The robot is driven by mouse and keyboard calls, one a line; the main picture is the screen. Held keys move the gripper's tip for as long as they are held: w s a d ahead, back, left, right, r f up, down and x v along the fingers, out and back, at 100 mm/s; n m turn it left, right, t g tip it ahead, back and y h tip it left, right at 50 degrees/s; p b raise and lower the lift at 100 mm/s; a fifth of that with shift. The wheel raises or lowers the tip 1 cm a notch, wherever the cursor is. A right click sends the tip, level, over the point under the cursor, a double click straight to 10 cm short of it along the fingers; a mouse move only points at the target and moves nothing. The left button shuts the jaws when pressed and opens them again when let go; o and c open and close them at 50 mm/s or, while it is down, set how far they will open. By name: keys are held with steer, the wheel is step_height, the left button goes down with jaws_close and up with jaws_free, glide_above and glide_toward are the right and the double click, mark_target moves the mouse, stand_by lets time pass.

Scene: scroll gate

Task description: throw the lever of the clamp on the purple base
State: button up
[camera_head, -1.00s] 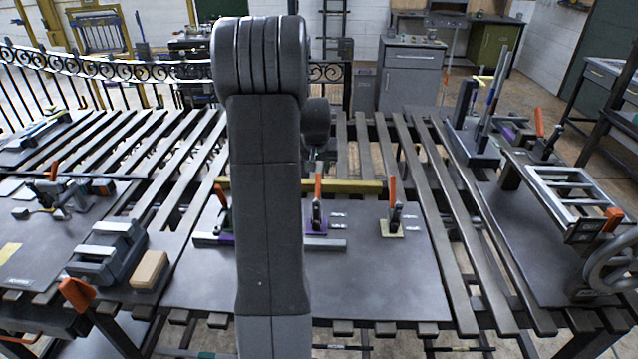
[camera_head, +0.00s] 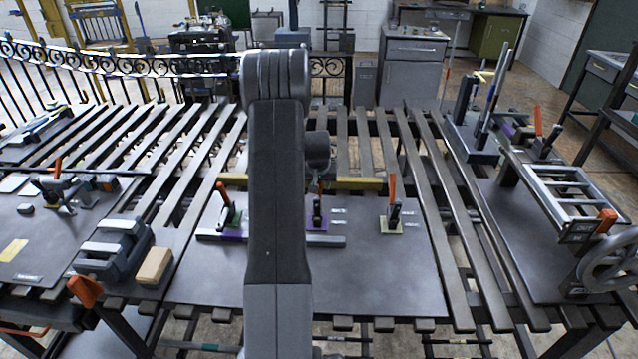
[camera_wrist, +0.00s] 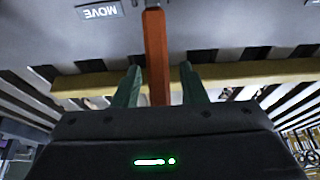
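In the wrist view an orange lever (camera_wrist: 156,60) runs between the two green fingertips of my gripper (camera_wrist: 162,84). The fingers are apart, with a visible gap on each side of the lever. In the head view the fingers are hidden behind my arm, close to this clamp.
A clamp with an orange lever (camera_head: 223,195) stands to the left. Another, on a yellowish base (camera_head: 390,226), stands to the right. A yellow bar (camera_head: 350,183) runs behind them. A grey vise (camera_head: 112,250) and tan block (camera_head: 154,266) sit left. The plate's front right is clear.

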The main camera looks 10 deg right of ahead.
mark_target(319, 183)
jaws_close()
steer(key=shift+s+t+b, duration=0.1)
steer(key=shift+t+b, duration=0.2)
steer(key=shift+b, duration=0.8)
steer(key=shift+s+a+t+b, duration=0.1)
steer(key=shift+s+t+b, duration=0.15)
steer(key=shift+b, duration=0.9)
steer(key=t+b, duration=0.1)
steer(key=b, duration=0.3)
steer(key=s+r+t+b, duration=0.1)
steer(key=b, duration=0.4)
steer(key=t+h+b, duration=0.1)
steer(key=b, duration=0.4)
steer(key=shift+s+a+r, duration=0.2)
steer(key=shift+s+a, duration=0.1)
steer(key=shift+s, duration=0.1)
steer(key=r+t+b, duration=0.1)
steer(key=b, duration=0.4)
steer(key=shift+s+a+t+h, duration=0.1)
steer(key=shift+s+t+h, duration=0.2)
steer(key=shift+s, duration=0.1)
steer(key=shift+s+r+b, duration=0.1)
steer(key=shift+r+b, duration=0.05)
steer(key=shift+b, duration=0.5)
